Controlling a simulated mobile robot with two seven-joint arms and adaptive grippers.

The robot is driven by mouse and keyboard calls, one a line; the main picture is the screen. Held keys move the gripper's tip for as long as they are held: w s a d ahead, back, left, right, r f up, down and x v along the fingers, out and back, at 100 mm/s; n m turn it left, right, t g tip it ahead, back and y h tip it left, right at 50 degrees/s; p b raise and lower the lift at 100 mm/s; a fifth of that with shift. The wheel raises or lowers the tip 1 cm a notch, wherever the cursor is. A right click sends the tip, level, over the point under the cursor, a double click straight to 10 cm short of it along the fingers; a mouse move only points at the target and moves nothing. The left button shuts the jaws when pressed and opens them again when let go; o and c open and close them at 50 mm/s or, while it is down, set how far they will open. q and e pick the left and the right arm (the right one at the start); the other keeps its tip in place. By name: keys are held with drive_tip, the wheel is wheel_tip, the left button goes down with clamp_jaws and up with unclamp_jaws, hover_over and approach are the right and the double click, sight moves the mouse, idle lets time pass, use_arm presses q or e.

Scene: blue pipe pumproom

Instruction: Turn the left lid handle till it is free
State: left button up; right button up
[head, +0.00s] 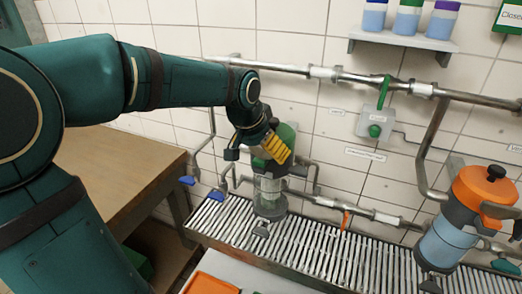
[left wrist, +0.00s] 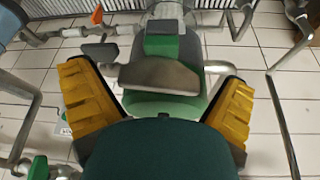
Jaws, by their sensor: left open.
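The left canister (head: 270,188) stands on the slatted grate, a clear cylinder with a green lid (head: 288,133). The lid is partly hidden behind my left gripper (head: 272,149) in the head view. In the left wrist view, my left gripper (left wrist: 158,88) has its two yellow fingers spread on either side of the green lid (left wrist: 160,105). A grey lid handle (left wrist: 159,73) with a green part crosses the lid between the fingers. I cannot tell whether either finger touches it. My right gripper is not in view.
A second canister with an orange lid (head: 485,187) stands at the right. Metal pipes (head: 360,78) run along the tiled wall, with a green-handled switch box (head: 376,122). A wooden table (head: 115,175) is at the left. The grate (head: 335,248) between the canisters is mostly clear.

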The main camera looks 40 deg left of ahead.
use_arm(q)
drive_tip(key=c, duration=1.1)
drive_tip(key=shift+n, duration=0.4)
drive_tip(key=o, duration=1.1)
drive_tip(key=v, duration=1.2)
drive_tip(key=shift+d, duration=0.15)
